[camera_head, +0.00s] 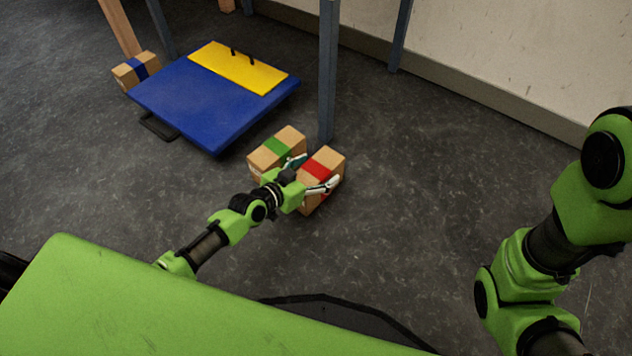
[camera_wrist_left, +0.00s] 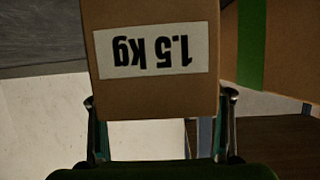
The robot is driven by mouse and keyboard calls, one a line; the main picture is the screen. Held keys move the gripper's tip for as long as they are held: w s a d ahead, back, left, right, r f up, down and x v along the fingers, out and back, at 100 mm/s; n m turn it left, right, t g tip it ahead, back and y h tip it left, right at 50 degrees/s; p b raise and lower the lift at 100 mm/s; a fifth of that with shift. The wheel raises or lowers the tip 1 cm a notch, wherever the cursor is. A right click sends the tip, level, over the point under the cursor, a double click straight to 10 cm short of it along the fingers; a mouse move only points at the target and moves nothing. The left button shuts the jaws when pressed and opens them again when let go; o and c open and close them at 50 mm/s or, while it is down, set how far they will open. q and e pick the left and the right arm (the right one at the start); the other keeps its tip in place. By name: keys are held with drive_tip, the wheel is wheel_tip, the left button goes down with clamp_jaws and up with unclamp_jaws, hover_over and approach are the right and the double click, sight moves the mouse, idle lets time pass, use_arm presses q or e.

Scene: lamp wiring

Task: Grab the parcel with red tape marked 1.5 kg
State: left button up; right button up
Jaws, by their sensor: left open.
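The parcel with red tape (camera_head: 328,159) is a brown cardboard box on the floor. In the left wrist view it fills the middle, and its white label (camera_wrist_left: 156,50) reads "1.5 kg" upside down. My left gripper (camera_head: 319,172) is open, with one finger on each side of this parcel. In the left wrist view the fingers (camera_wrist_left: 161,128) flank the box; whether they touch it I cannot tell. My right arm is at the right of the head view, its gripper out of frame.
A green-taped parcel (camera_head: 277,147) stands close beside, to the left; it also shows in the left wrist view (camera_wrist_left: 286,55). A blue platform (camera_head: 205,104) with a yellow panel, a blue-taped parcel (camera_head: 137,70) and a grey post (camera_head: 328,75) lie beyond. Floor to the right is clear.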

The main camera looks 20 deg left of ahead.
use_arm(q)
clamp_jaws()
drive_tip(key=shift+w+r, duration=0.15)
drive_tip(key=shift+r, duration=0.2)
